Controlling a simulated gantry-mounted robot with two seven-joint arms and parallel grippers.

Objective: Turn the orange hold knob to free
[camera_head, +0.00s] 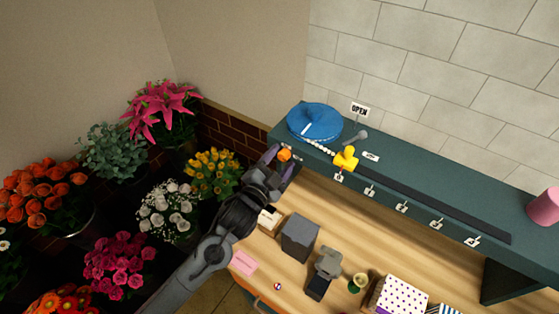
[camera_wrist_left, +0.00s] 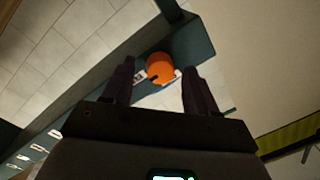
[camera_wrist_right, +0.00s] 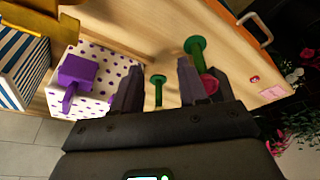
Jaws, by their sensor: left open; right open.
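The orange knob (camera_head: 284,154) is on the front face of the teal shelf (camera_head: 430,190), near its left end. My left gripper (camera_head: 281,160) is open around or just in front of the knob; I cannot tell whether the fingers touch it. In the left wrist view the orange knob (camera_wrist_left: 161,68) shows between the tips of the two open fingers, with a dark notch low on it and pale label pieces beside it. My right gripper (camera_wrist_right: 158,80) is open in its wrist view, with no object clearly held between its fingers.
On the wooden table are a grey box (camera_head: 299,236), a dark device (camera_head: 323,274) and a polka-dot box (camera_head: 396,296). Flower buckets fill the left side.

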